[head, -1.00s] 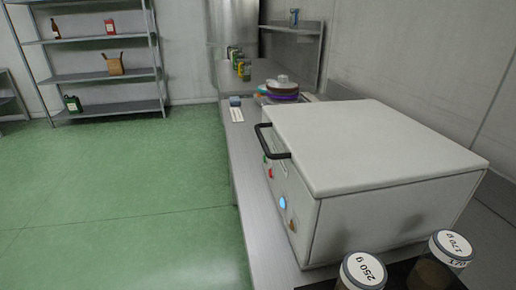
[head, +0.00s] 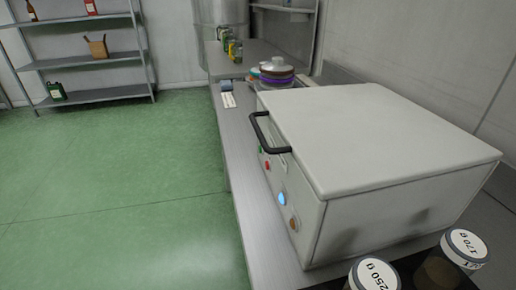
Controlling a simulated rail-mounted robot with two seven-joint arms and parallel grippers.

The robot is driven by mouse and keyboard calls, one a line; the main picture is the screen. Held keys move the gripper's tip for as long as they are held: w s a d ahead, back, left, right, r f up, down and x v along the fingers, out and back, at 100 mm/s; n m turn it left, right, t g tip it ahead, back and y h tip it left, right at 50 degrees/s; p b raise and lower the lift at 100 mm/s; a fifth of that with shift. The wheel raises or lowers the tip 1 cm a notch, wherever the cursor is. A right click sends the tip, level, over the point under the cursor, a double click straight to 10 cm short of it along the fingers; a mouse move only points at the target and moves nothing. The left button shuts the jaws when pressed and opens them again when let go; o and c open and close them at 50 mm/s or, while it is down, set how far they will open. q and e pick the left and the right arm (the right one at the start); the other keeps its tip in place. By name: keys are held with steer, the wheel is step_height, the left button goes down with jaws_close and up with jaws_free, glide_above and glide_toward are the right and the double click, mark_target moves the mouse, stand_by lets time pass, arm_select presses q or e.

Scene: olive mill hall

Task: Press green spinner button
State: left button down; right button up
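A white box-shaped machine (head: 375,140) with a closed lid and a black handle (head: 266,134) stands on the metal counter. A green button (head: 261,150) shows at the far end, partly behind the handle. Nearer are a red button (head: 267,165), a lit blue round one (head: 282,198) and an orange-brown one (head: 293,223). Whether the green one is the spinner button cannot be read. Neither of my grippers is in view.
Two lidded jars, marked 250 g (head: 374,274) and 170 g (head: 450,258), stand at the near right. Stacked round dishes (head: 277,72) and bottles (head: 234,49) sit farther along the counter (head: 250,195). Shelves (head: 88,61) stand far left. The green floor (head: 120,190) is clear.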

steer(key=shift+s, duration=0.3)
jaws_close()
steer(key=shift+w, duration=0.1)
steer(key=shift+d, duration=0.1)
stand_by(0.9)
